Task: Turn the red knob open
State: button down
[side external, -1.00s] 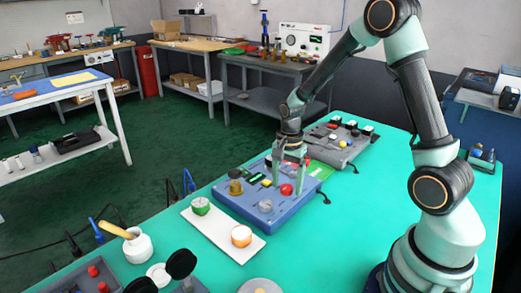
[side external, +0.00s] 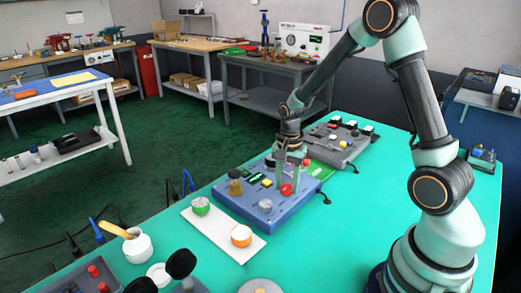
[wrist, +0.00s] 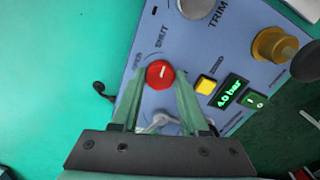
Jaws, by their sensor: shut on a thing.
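The red knob (wrist: 161,74) sits on the face of the blue valve positioner panel (wrist: 215,55). A pale line marks its top, and the lettering SHUT and what looks like OPEN lies beside it. My gripper (wrist: 160,78) has one finger on each side of the knob and is shut on it. In the side external view the knob (side external: 286,189) shows low by the fingers of my gripper (side external: 287,183), on the blue panel (side external: 240,206).
Next to the knob are a yellow button (wrist: 206,83), a green display (wrist: 230,92) reading 4.0 bar and a brass knob (wrist: 273,45). A grey panel (side external: 338,153) stands behind. A white tray (side external: 221,233) with two round pieces lies in front.

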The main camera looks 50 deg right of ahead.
jog(key=n, duration=0.8)
jog(key=shift+n, duration=0.4)
jog(key=n, duration=0.4)
jog(key=shift+n, duration=1.9)
jog(key=shift+c, duration=2.1)
grip_release()
jog(key=shift+r, duration=0.15)
